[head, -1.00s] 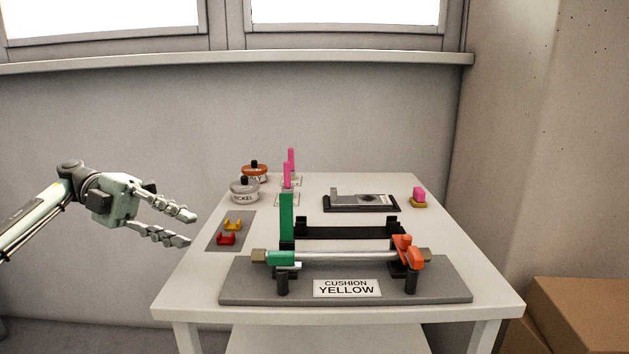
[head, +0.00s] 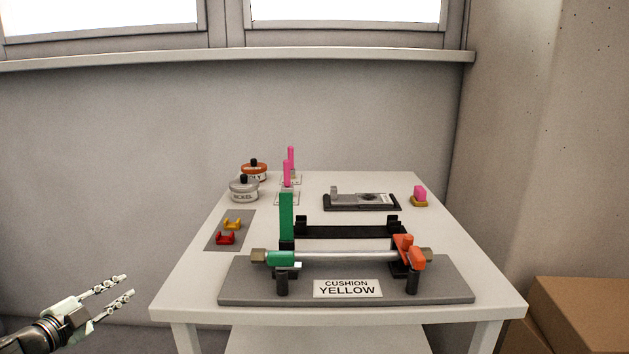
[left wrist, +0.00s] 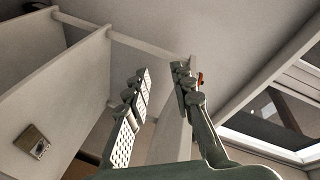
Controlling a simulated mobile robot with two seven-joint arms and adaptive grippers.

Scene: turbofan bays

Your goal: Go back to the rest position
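My left gripper (head: 128,285) is at the lower left of the head view, left of the white table (head: 180,290) and apart from it. Its two fingers are spread with nothing between them. The fingers also show in the left wrist view (left wrist: 162,85), apart and empty. On the table a grey base labelled "CUSHION YELLOW" (head: 347,288) carries a silver rod (head: 345,255) with a green clamp (head: 281,258) at its left and an orange clamp (head: 408,252) at its right. My right gripper is not in view.
A grey mat (head: 214,241) holds a yellow cushion (head: 232,223) and a red cushion (head: 225,238). Two lidded tins (head: 244,190) and pink-topped upright pieces (head: 287,173) stand behind. Cardboard boxes (head: 580,315) are at the right. Space left of the table looks free.

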